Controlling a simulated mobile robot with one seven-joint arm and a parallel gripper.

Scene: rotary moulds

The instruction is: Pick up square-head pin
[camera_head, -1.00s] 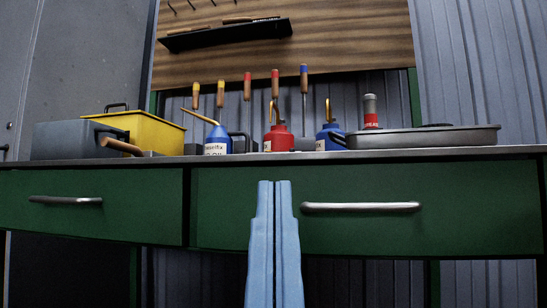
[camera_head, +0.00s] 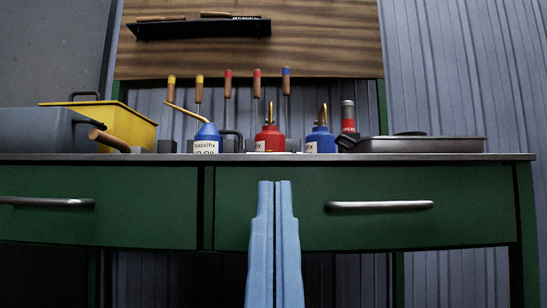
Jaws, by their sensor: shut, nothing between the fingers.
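My gripper (camera_head: 275,184) is light blue and points upward in the lower middle of the head view. Its two fingers are shut with only a thin dark line between them, and nothing is held. The fingertips appear in front of the green drawer front, below the worktop edge. I cannot make out a square-head pin in this view. The camera looks at the worktop from near its own height, so most of its surface is hidden.
The worktop (camera_head: 440,157) carries a grey box (camera_head: 40,135), a yellow box (camera_head: 128,123), blue oil can (camera_head: 207,138), red can (camera_head: 270,138), blue can (camera_head: 321,139) and flat grey pan (camera_head: 420,145). Drawer handles (camera_head: 380,206) stick out. Screwdrivers (camera_head: 228,84) hang behind.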

